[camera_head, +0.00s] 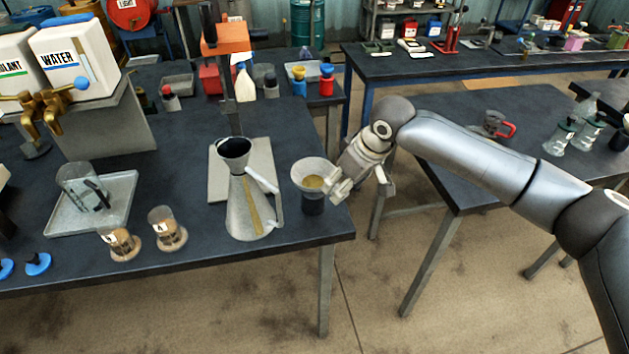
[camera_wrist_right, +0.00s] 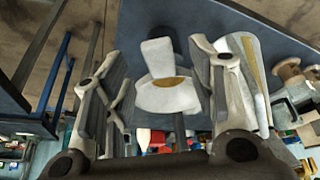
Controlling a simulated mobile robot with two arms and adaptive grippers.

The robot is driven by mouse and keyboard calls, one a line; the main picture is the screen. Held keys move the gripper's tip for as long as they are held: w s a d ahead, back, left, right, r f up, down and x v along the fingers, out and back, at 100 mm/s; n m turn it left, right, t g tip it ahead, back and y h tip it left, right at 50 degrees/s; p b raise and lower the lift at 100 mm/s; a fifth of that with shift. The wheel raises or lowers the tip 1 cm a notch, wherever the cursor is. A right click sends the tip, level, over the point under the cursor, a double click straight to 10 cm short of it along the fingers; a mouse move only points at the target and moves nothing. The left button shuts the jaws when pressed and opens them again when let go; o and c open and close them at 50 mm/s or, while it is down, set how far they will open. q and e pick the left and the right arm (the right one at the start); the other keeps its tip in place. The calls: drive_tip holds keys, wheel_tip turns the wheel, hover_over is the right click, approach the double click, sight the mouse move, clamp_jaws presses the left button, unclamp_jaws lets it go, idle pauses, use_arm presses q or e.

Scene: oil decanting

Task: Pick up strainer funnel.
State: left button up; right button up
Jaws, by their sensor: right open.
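The strainer funnel (camera_head: 314,170), a pale wide bowl with a tan mesh, sits upright on a dark cup-like stand (camera_head: 313,205) near the right end of the left table. My right gripper (camera_head: 338,188) is at the funnel's right side. In the right wrist view the funnel (camera_wrist_right: 170,98) shows with its flat tab handle, lying between the two spread fingers of the right gripper (camera_wrist_right: 156,58). The fingers are open; I cannot tell whether either touches the tab. My left gripper is not in view.
A metal can (camera_head: 243,205) with a dark funnel (camera_head: 234,150) in its mouth stands just left of the strainer funnel. Two small glass cups (camera_head: 168,230) (camera_head: 119,243) and a tray (camera_head: 120,212) with a glass jug are further left. The table's right edge is close by.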

drive_tip(key=p+x, duration=0.1)
drive_tip(key=x, duration=0.2)
drive_tip(key=shift+d+f, duration=0.1)
drive_tip(key=shift+f, duration=0.5)
drive_tip(key=c, duration=1.1)
drive_tip(key=shift+r, duration=0.15)
